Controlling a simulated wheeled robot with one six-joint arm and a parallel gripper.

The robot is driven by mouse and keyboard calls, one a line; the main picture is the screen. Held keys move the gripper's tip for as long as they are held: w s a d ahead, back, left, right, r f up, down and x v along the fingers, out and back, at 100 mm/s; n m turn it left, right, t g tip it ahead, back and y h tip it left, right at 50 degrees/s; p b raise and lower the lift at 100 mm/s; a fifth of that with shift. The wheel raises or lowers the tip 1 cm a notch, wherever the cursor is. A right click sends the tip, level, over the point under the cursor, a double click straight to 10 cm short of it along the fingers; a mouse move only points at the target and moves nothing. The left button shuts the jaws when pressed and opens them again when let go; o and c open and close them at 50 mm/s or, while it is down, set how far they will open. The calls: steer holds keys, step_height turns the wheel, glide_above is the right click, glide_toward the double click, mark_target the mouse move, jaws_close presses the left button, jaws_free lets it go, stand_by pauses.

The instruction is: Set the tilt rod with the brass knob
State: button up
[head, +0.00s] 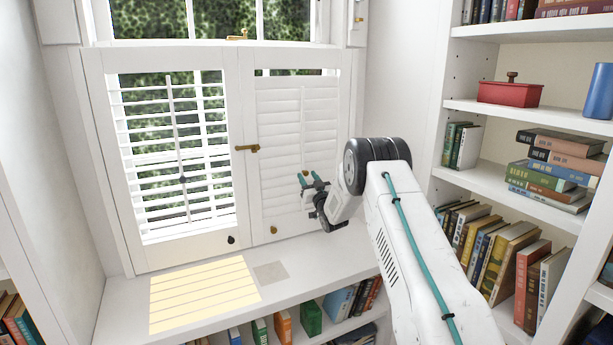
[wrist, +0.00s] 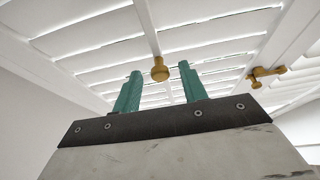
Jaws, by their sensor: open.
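The right shutter panel (head: 265,190) has its louvers nearly closed, with thin bright gaps between them in the wrist view. Its white tilt rod (head: 303,120) runs down the middle and also shows in the wrist view (wrist: 148,25). The rod's brass knob (wrist: 160,69) appears between my two teal fingertips in the wrist view, with space on both sides. In the head view the knob (head: 305,173) is small and close to the fingers. My gripper (head: 311,180) is open in front of the panel. I cannot tell how far the knob lies from the fingers in depth.
The left panel (head: 175,160) has open louvers and a rod with a dark knob (head: 183,180). A brass latch (head: 247,148) sits between the panels. Small knobs sit low on both panels. The sill (head: 320,262) is mostly clear; bookshelves (head: 525,100) stand right.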

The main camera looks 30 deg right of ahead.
steer(key=v, duration=0.5)
steer(key=shift+s+f, duration=0.1)
steer(key=shift+s, duration=0.15)
